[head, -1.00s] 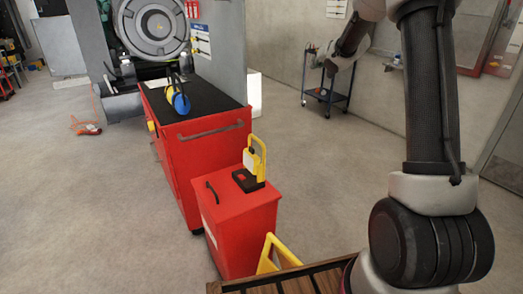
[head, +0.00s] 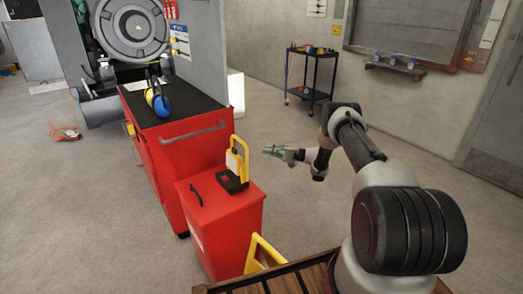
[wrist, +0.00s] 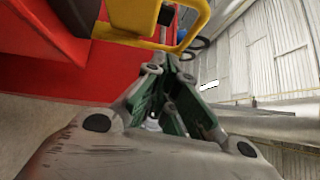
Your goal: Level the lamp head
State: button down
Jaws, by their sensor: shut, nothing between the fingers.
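The lamp has a yellow frame and a pale panel as its head (head: 235,163), on a black base (head: 232,182). It stands on the red box (head: 220,208). The head looks steeply tilted, close to upright; its exact angle is hard to tell. My gripper (head: 268,151) is just right of the lamp, at about the height of its upper part, pointing left. It looks shut and empty, with a gap to the lamp in the head view. In the wrist view my gripper's fingers (wrist: 172,62) lie just below the lamp's yellow frame (wrist: 150,44); contact is unclear.
A yellow stand (head: 262,252) is in front. A dark trolley (head: 310,75) is by the far wall. Floor right of the box is clear.

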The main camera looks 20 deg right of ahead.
aim_at(234, 148)
jog(key=s+a+x, duration=0.1)
jog(key=s+x, duration=0.1)
jog(key=x, duration=0.8)
jog(key=shift+a, duration=0.45)
jog(key=shift+r, duration=0.15)
jog(key=shift+s+a+r+n+g+h, duration=0.15)
jog(key=shift+a+n+h, duration=0.1)
jog(key=shift+a, duration=0.1)
jog(key=shift+s+a+r+n+g+h, duration=0.15)
jog(key=shift+a+n, duration=0.1)
jog(key=shift+a, duration=0.15)
